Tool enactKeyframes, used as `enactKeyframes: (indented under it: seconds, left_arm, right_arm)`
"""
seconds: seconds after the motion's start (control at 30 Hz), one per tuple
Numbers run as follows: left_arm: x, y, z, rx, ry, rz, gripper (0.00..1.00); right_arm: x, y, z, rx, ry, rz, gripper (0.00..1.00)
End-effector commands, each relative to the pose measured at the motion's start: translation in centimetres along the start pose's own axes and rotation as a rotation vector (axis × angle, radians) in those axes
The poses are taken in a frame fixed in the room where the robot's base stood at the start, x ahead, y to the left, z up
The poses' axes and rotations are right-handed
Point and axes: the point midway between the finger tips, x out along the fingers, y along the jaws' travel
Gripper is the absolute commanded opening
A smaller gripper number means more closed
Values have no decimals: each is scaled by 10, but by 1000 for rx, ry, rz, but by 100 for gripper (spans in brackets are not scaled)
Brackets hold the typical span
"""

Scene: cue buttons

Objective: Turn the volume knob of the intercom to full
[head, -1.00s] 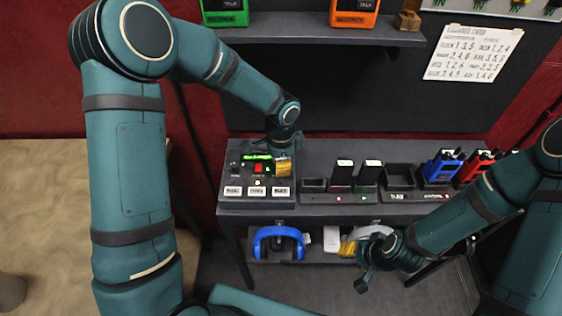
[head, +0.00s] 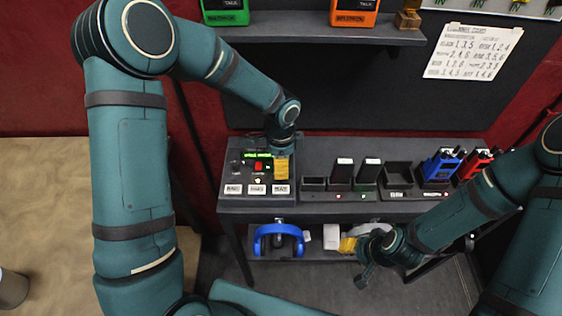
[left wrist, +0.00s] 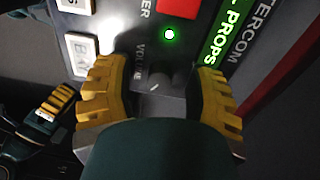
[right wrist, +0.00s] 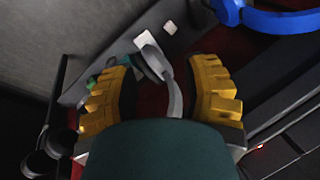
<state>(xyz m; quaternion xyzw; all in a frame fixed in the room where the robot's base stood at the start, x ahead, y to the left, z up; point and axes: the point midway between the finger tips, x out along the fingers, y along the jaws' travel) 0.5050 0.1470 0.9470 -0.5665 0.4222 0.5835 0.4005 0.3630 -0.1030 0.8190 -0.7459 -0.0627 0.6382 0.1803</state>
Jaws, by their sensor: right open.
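The intercom panel (head: 258,199) sits at the left end of the desk, with a green lit display (head: 257,155), a red button (head: 258,167) and a row of white buttons. In the left wrist view the dark volume knob (left wrist: 159,79), with a pale pointer line, shows beside the word VOLUME. My left gripper (head: 282,168) is over the right side of the panel; in its wrist view its yellow fingers (left wrist: 160,95) stand apart on either side of the knob, with gaps visible. My right gripper (head: 362,276) is open and empty, low in front of the shelf.
Blue headphones (head: 279,233) hang under the desk; grey-white ones show in the right wrist view (right wrist: 170,75). Dark chargers (head: 342,172), a blue radio (head: 441,165) and a red radio (head: 474,165) stand right of the panel. A shelf (head: 320,34) with radios runs above.

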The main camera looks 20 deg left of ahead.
Motion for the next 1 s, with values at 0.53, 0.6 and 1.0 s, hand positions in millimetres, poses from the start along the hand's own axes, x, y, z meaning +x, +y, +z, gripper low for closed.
enactKeyframes:
  seconds: [0.53, 0.6, 1.0]
  left_arm:
    - [-34, -1, 0, -2, 3, -5, 54]
    - [-45, -1, 0, -1, 2, -5, 54]
    - [-76, 0, 0, -1, 1, 0, 54]
  right_arm:
    - [0, 0, 0, 0, 0, 0, 47]
    - [0, 0, 0, 0, 0, 0, 47]
    - [0, 0, 0, 0, 0, 0, 47]
